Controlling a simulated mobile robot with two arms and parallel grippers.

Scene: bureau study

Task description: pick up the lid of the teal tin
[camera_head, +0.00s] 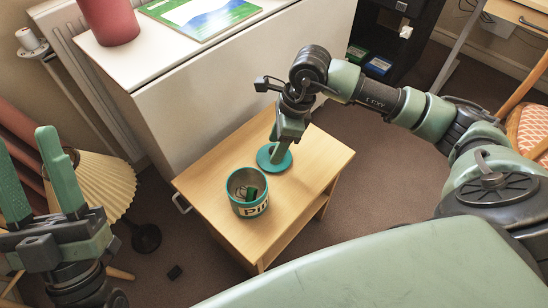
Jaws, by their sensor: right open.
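The round teal lid (267,163) lies flat on the small wooden table, apart from the tin and just behind it. The teal tin (249,209) stands upright and uncovered, with a pale label and a green item and some greyish things inside. My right gripper (280,153) points down at the lid, its fingers at or just above it and hiding part of it. It is open; whether it touches the lid I cannot tell. My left gripper (30,150) is open and empty at the left edge, far from the table, fingers pointing up.
The wooden table (312,160) has bare room right of the lid. A white cabinet (240,75) rises behind it, with a red pot (109,20) and a picture book (203,14) on top. A pleated lampshade (105,184) stands left, near my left gripper.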

